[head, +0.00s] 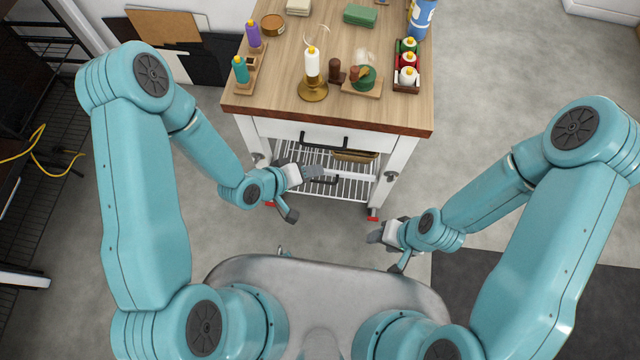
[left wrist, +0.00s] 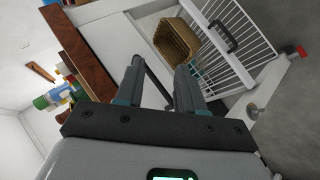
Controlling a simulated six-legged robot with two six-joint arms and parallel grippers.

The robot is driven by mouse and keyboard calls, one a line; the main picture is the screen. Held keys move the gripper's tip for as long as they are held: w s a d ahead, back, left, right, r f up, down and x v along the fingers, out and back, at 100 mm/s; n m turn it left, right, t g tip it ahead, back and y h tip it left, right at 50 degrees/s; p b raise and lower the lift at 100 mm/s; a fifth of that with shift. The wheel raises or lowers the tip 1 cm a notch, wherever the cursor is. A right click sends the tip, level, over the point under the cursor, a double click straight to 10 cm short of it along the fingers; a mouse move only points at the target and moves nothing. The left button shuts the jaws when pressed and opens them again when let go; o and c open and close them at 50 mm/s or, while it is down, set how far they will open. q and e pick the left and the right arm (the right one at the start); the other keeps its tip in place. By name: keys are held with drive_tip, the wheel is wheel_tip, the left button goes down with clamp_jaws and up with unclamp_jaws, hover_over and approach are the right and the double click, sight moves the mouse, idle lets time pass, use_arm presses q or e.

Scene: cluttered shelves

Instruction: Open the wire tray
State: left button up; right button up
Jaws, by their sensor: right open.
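The wire tray (head: 335,187) is a white wire-rod shelf low in the wooden-topped cart, below the white drawer. Its dark handle (head: 322,180) is at its front; the tray (left wrist: 253,42) and handle (left wrist: 220,38) also show in the left wrist view, to the right of my fingers. My left gripper (head: 302,193) is open in front of the cart's left half, one finger overlapping the tray in the head view. In the left wrist view my left gripper (left wrist: 158,88) has a dark bar, seemingly the drawer handle, showing between its fingers; contact is unclear. My right gripper (head: 386,253) is open and empty, lower right.
The drawer handle (head: 323,140) is above the tray. A wicker basket (left wrist: 177,40) sits behind the tray's front. The cart top (head: 290,90) carries bottles, a brass candle holder (head: 313,88) and a small crate (head: 406,82). Floor right of the cart is clear.

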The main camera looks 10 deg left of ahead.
use_arm(q)
drive_tip(key=w+a+f+t+h+b, duration=0.1)
drive_tip(key=w+f+t+h+b, duration=0.1)
drive_tip(key=f+h+b, duration=0.35)
drive_tip(key=w+a+f+t+h+b, duration=0.1)
drive_tip(key=w+f+t+h+b, duration=0.1)
drive_tip(key=f+b, duration=0.65)
drive_tip(key=s+a+f+n+t+b, duration=0.15)
drive_tip(key=a+f+b, duration=0.25)
drive_tip(key=f+b, duration=0.7)
drive_tip(key=s+a+f+n+t+b, duration=0.1)
drive_tip(key=s+a+f+n+b, duration=0.2)
drive_tip(key=f+b, duration=0.75)
drive_tip(key=w+d+r+m+b, duration=0.1)
drive_tip(key=w+d+r+b, duration=0.1)
drive_tip(key=w+d, duration=0.8)
drive_tip(key=shift+w+r+y+b, duration=0.25)
drive_tip(key=shift+w+y+b, duration=0.1)
drive_tip(key=shift+w, duration=0.2)
use_arm(e)
wheel_tip(320, 180, down, 40)
drive_tip(key=w+d, duration=0.1)
drive_tip(key=shift+r+m, duration=0.2)
drive_tip(key=shift+m, duration=0.1)
use_arm(q)
drive_tip(key=shift+m, duration=0.25)
drive_tip(key=shift+c, duration=0.3)
clamp_jaws()
